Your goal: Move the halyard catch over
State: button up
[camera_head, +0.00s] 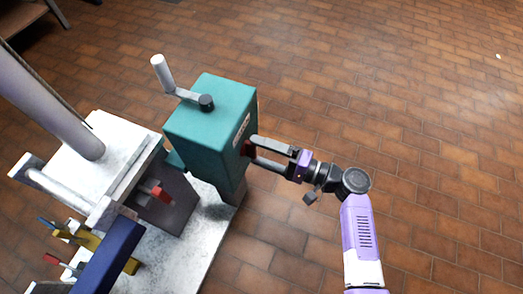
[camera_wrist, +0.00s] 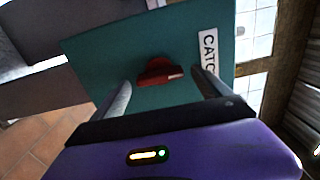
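The halyard catch appears as a small red lever (camera_wrist: 159,72) on the side of a teal box (camera_wrist: 110,50), beside a white label (camera_wrist: 208,62) reading "CATC", its end cut off by a finger. In the head view the teal box (camera_head: 207,130) stands on a pale base, and the red lever (camera_head: 247,148) is partly hidden by my gripper. My gripper (camera_head: 252,152) reaches the box from the right. In the wrist view its two fingers (camera_wrist: 162,88) are apart, one on either side of the lever, with a visible gap to it. Contact with the box cannot be told.
A crank handle (camera_head: 163,73) rises from the box top. A pale mast (camera_head: 50,100) stands at the left. Another red handle (camera_head: 160,194), a yellow part (camera_head: 88,240) and a dark blue bar (camera_head: 108,258) lie lower left. The tiled floor (camera_head: 400,90) at right is clear.

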jog(key=p+v, duration=0.1)
jog(key=v, duration=0.6)
jog(key=shift+s+d, duration=0.15)
jog(key=shift+d, duration=0.2)
dwell(0.4)
